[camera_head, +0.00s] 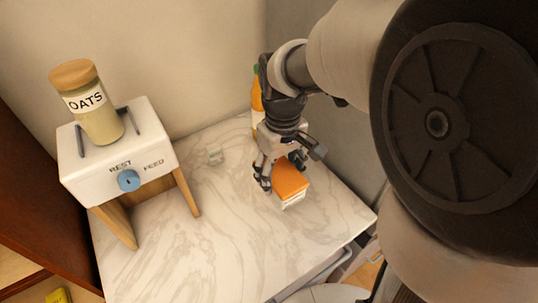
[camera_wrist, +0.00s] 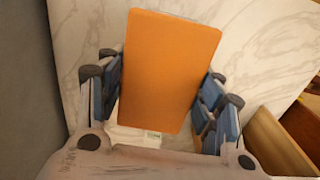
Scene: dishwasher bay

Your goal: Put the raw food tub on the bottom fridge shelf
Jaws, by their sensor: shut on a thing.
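An orange-lidded tub (camera_head: 290,181) with white sides is on or just above the marble counter (camera_head: 235,245) in the head view. My gripper (camera_head: 277,180) points down and is shut on the tub, with fingers on both sides of it. In the wrist view the orange lid (camera_wrist: 170,70) fills the middle, between the blue-padded fingers of my gripper (camera_wrist: 160,95). I cannot tell whether the tub touches the counter. Its label is too small to read. No fridge shelf can be made out for certain.
A white dispenser (camera_head: 90,175) marked REST and FEED, with a blue knob (camera_head: 129,180) and an OATS jar (camera_head: 93,105), stands at left on wooden legs. A bottle with orange contents (camera_head: 257,98) stands behind my gripper. The counter's front middle is clear. An open drawer (camera_head: 345,265) lies below the right edge.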

